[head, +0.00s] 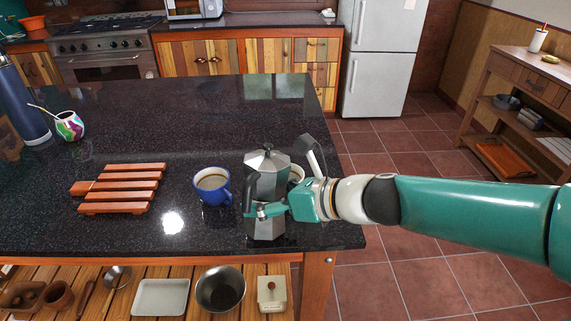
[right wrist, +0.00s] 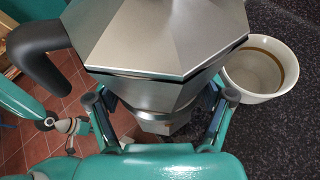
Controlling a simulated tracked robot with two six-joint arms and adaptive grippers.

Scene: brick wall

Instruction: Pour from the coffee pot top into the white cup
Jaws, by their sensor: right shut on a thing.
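The coffee pot (head: 266,183) is a faceted silver moka pot with a black handle, near the front right corner of the dark counter. My right gripper (head: 265,210) is shut around its middle, and the pot looks about upright. I cannot tell whether its base touches the counter. In the right wrist view my right gripper (right wrist: 160,118) has a finger on each side of the pot (right wrist: 165,40). The white cup (head: 297,173) is mostly hidden behind the pot and gripper. In the right wrist view the white cup (right wrist: 262,72) stands upright beside the pot, with a brown ring inside.
A blue cup (head: 212,187) with brown liquid stands just left of the pot. A wooden slatted rack (head: 120,188) lies farther left; a painted gourd cup (head: 70,126) and blue bottle (head: 25,100) stand beyond. The counter's middle and back are clear. Its right edge is close.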

